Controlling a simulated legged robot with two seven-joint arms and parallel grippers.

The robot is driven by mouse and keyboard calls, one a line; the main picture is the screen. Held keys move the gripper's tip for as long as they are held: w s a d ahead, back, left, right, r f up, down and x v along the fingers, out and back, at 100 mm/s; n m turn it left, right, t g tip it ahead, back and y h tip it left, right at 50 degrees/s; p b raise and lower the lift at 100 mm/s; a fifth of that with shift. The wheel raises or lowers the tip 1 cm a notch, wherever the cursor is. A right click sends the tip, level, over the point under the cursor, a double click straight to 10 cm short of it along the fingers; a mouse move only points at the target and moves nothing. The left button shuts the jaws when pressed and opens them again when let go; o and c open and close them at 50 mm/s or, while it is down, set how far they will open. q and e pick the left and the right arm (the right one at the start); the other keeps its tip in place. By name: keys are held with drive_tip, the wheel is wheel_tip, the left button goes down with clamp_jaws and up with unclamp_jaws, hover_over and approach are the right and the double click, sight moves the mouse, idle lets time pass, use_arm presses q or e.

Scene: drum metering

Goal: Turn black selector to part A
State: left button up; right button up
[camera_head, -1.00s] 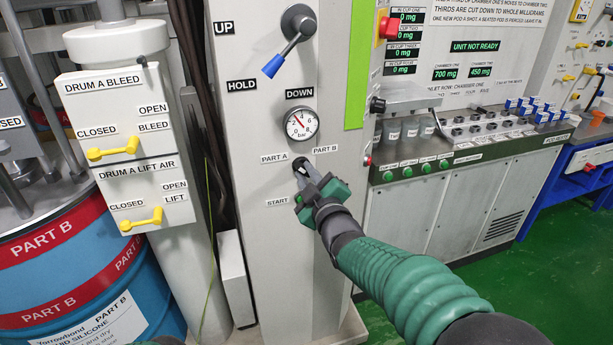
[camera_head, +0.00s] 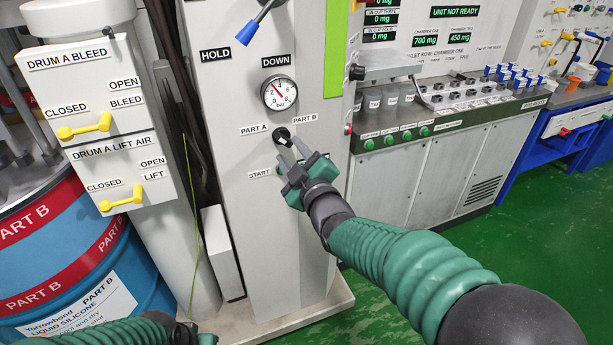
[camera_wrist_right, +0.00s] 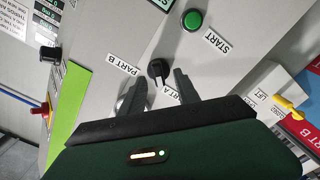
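The black selector (camera_head: 283,136) is a small round knob on the grey column, between the labels PART A (camera_head: 254,130) and PART B (camera_head: 305,118). It also shows in the right wrist view (camera_wrist_right: 156,69), but I cannot tell clearly which label it points to. My right gripper (camera_head: 291,150) is just below and right of it in the head view. In the wrist view the gripper (camera_wrist_right: 158,76) is open, with one finger on each side of the knob and gaps between. Of my left arm, only a part (camera_head: 135,333) shows at the bottom edge; its fingers are out of sight.
A pressure gauge (camera_head: 279,93) sits above the selector. A green START button (camera_wrist_right: 192,20) is near it in the wrist view. A blue-tipped lever (camera_head: 252,27) is higher up. A box with yellow handles (camera_head: 85,128) stands left, a metering bench (camera_head: 420,165) right.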

drive_tip(key=v, duration=1.3)
drive_tip(key=shift+s, duration=0.2)
drive_tip(key=shift+d, duration=0.1)
drive_tip(key=d+f+m+g+h, duration=0.2)
drive_tip(key=d+f+m+g, duration=0.15)
drive_tip(key=f, duration=0.55)
drive_tip(key=s+d+f+m+g+h, duration=0.2)
drive_tip(key=s+d+f+m+g, duration=0.25)
drive_tip(key=s+f, duration=0.4)
drive_tip(key=s+d+f+m+g+h, duration=0.2)
drive_tip(key=s+d+f+m+g, duration=0.2)
drive_tip(key=s+d+f+g, duration=0.4)
wheel_tip(320, 180, up, 13)
drive_tip(key=s+a+t+p, duration=0.1)
drive_tip(key=p, duration=1.4)
drive_tip(key=shift+s+a+r+m+p, duration=0.2)
drive_tip(key=shift+a+m+p, duration=0.15)
drive_tip(key=shift+a+m, duration=0.05)
